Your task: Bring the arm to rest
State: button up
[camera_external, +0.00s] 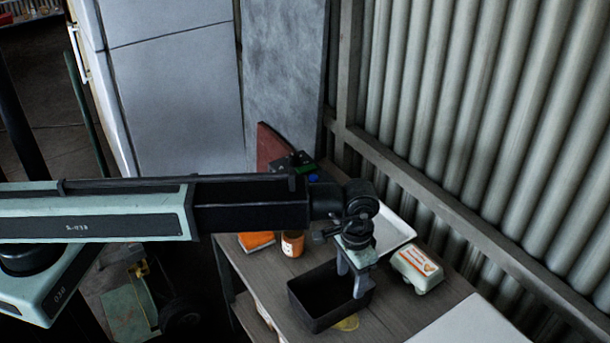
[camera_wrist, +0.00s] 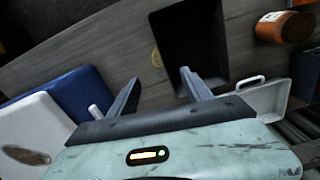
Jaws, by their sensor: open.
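My arm reaches in from the left of the external view. My gripper (camera_external: 352,280) points down over the right part of a black open bin (camera_external: 310,318) on the wooden workbench (camera_external: 408,308). In the wrist view, the two fingers of my gripper (camera_wrist: 160,76) stand apart with nothing between them. The bin (camera_wrist: 168,28) lies just beyond the fingers there and looks empty. I cannot tell whether the fingertips are above the bin's rim or below it.
A white lid-like surface (camera_external: 475,325) is at the front right. A corrugated wall (camera_external: 480,120) borders the bench's right side.

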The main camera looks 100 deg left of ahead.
jog(key=s+d+m, duration=0.2)
jog(key=s+d, duration=0.1)
jog(key=d, duration=0.5)
jog(key=s+d+m, duration=0.1)
jog(key=s+d, duration=0.3)
jog(key=d, duration=0.3)
jog(key=s+d+m, duration=0.4)
jog(key=s, duration=0.4)
jog(key=shift+s+d+m, duration=0.25)
jog(key=shift+d+m, duration=0.05)
jog(key=shift+d, duration=0.1)
